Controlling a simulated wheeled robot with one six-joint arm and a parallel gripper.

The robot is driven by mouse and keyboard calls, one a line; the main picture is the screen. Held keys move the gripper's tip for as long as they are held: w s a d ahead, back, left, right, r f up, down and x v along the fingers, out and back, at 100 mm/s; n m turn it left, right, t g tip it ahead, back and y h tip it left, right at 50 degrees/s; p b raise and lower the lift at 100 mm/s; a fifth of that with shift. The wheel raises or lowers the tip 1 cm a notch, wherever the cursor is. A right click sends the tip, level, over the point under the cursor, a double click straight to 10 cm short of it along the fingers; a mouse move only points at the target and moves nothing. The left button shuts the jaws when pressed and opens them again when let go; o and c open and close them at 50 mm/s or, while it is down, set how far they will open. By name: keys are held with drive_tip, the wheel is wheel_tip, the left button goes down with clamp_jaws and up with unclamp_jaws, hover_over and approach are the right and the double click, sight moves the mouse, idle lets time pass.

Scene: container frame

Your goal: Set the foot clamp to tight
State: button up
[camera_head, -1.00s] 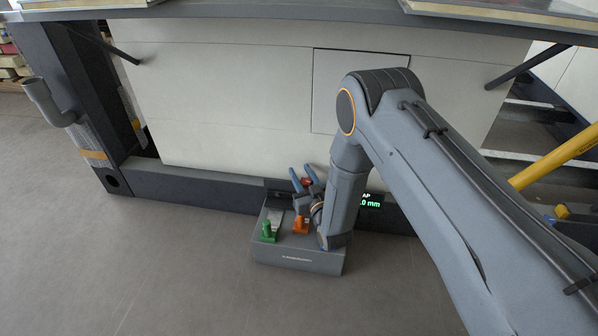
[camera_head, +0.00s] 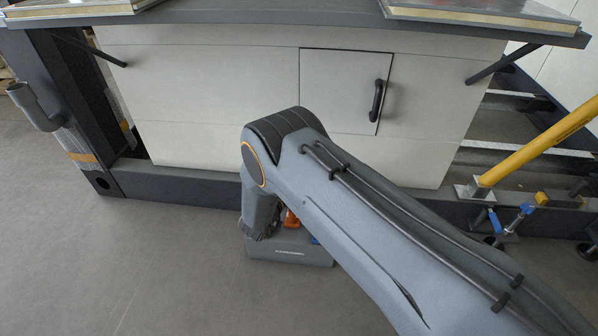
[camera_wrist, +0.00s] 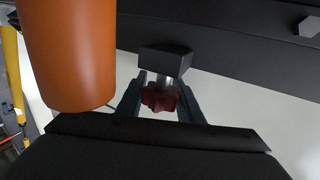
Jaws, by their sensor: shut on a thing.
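In the wrist view my gripper (camera_wrist: 160,86) is shut on a dark red knob (camera_wrist: 158,101), one finger on each side. A short metal stem joins the knob to a grey block (camera_wrist: 165,61) just beyond the fingertips. In the head view my arm hides the gripper and the knob. Blue-handled clamp parts (camera_head: 494,220) stand near the frame's feet at the lower right, apart from my arm. I cannot tell which part is the foot clamp.
A grey box (camera_head: 289,252) stands on the floor behind my arm. An orange handle (camera_head: 291,218) shows above it; a large orange cylinder (camera_wrist: 68,50) is close to the wrist camera. A yellow brace (camera_head: 540,147) stands at right. Floor at left is clear.

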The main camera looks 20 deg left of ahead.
drive_tip(key=m+h+b, duration=0.1)
drive_tip(key=h, duration=0.1)
drive_tip(key=m+g+h+b, duration=0.1)
drive_tip(key=m+h, duration=0.1)
drive_tip(key=shift+s+d+f+b, duration=0.1)
drive_tip(key=shift+d+f+b, duration=0.1)
drive_tip(key=shift+d+b, duration=0.15)
drive_tip(key=m+g+h+b, duration=0.1)
drive_tip(key=h+b, duration=0.1)
drive_tip(key=m+g+h+b, duration=0.1)
drive_tip(key=shift+s+d+f+m+g+h+b, duration=0.1)
drive_tip(key=shift+s+d+m+g+h+b, duration=0.1)
drive_tip(key=shift+d+m+g+h+b, duration=0.15)
drive_tip(key=m+g+h+b, duration=0.1)
drive_tip(key=g+b, duration=0.1)
drive_tip(key=s+d+m+g+h+b, duration=0.1)
drive_tip(key=m+h+b, duration=0.1)
drive_tip(key=b, duration=0.1)
drive_tip(key=m+g+h+b, duration=0.1)
drive_tip(key=g+h+b, duration=0.1)
drive_tip(key=shift+s+d+r+m+g+b, duration=0.15)
drive_tip(key=shift+r+m+g+b, duration=0.05)
drive_tip(key=shift+m+g+b, duration=0.15)
drive_tip(key=shift+r, duration=0.1)
drive_tip(key=o, duration=1.1)
drive_tip(key=shift+d, duration=0.1)
drive_tip(key=shift+c, duration=0.2)
